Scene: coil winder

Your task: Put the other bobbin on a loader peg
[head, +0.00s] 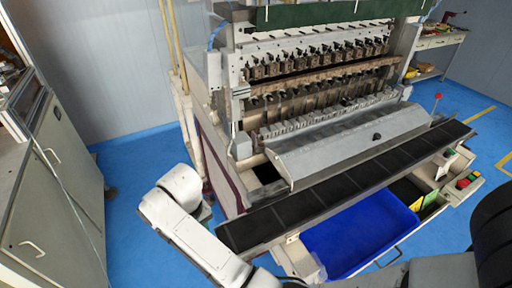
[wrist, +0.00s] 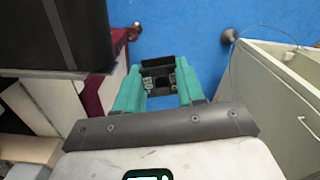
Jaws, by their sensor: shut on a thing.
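My gripper (wrist: 158,68) shows in the wrist view with two green fingers. It is shut on a small dark thing between the fingertips, which I take to be the bobbin (wrist: 158,68); its shape is partly hidden by the fingers. In the wrist view the gripper is over blue floor, right of the machine's dark edge. In the head view the gripper is out of sight. The coil winder (head: 320,75) stands in the middle of the head view, with rows of small metal spindles. I cannot tell which parts are loader pegs, or make out another bobbin.
A long black shelf (head: 345,188) runs along the machine's front, with a blue bin (head: 360,235) below it. A grey cabinet (head: 60,185) stands at left and also shows in the wrist view (wrist: 275,100). Blue floor lies free between cabinet and machine.

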